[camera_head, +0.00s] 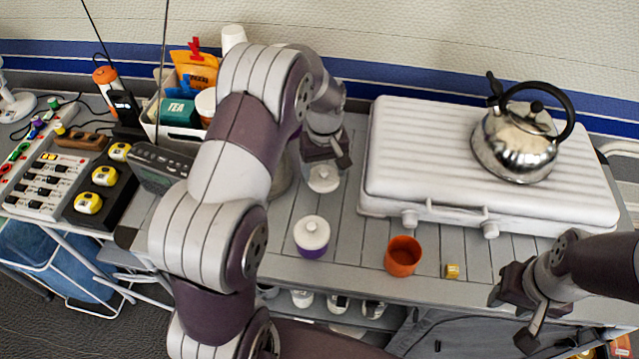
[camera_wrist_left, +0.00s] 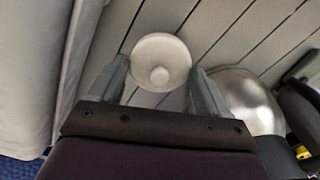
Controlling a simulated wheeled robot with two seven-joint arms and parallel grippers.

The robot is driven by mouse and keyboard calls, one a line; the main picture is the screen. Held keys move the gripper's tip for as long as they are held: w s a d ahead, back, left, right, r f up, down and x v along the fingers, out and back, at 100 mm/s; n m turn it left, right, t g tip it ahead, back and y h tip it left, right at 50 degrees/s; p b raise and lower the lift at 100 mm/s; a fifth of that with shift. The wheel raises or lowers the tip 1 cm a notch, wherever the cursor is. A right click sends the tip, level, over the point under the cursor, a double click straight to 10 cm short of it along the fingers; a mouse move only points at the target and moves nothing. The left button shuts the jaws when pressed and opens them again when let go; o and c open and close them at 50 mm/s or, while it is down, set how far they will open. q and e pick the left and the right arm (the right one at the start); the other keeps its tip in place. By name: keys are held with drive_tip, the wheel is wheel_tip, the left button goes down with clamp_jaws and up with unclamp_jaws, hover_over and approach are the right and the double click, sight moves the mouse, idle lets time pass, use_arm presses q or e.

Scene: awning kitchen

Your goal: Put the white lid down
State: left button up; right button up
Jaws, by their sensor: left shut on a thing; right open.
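My left gripper (camera_head: 326,160) points down over the table between the radio and the white stove case. It is shut on a round white lid (camera_head: 323,179) with a small knob. In the left wrist view the lid (camera_wrist_left: 160,62) sits between the two fingers, knob facing the camera, above grey planks. I cannot tell whether it touches the table. A purple jar (camera_head: 312,251) with a white knobbed lid on it (camera_head: 312,231) stands nearer the front edge. My right gripper (camera_head: 511,320) is open and empty by the front edge at the right.
A closed white case (camera_head: 420,165) carries a steel kettle (camera_head: 515,145). An orange cup (camera_head: 402,256) and a small yellow piece (camera_head: 452,271) stand in front. A rounded metal vessel (camera_wrist_left: 245,100) is beside the left gripper. Bare planks (camera_head: 350,235) lie between jar and case.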

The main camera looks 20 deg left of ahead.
sight(324, 182)
use_arm(q)
wheel_tip(324, 182, down, 5)
drive_tip(key=shift+r, duration=0.1)
drive_tip(key=o, duration=1)
drive_tip(key=shift+f, duration=0.2)
drive_tip(key=shift+r, duration=0.25)
wheel_tip(324, 182, up, 12)
drive_tip(key=shift+d+f, duration=0.1)
drive_tip(key=shift+f, duration=0.1)
drive_tip(key=s+d+m, duration=0.1)
drive_tip(key=s+m, duration=0.1)
drive_tip(key=s, duration=0.3)
drive_tip(key=s+d+m+t, duration=0.1)
drive_tip(key=s+d+m, duration=0.1)
drive_tip(key=s, duration=0.4)
drive_tip(key=s+d+m, duration=0.1)
drive_tip(key=s+m, duration=0.2)
drive_tip(key=s, duration=0.3)
drive_tip(key=shift+s+d+f, duration=0.2)
drive_tip(key=shift+d+f, duration=0.1)
drive_tip(key=shift+f, duration=0.05)
drive_tip(key=shift+s+f+m, duration=0.1)
drive_tip(key=shift+s+m, duration=0.2)
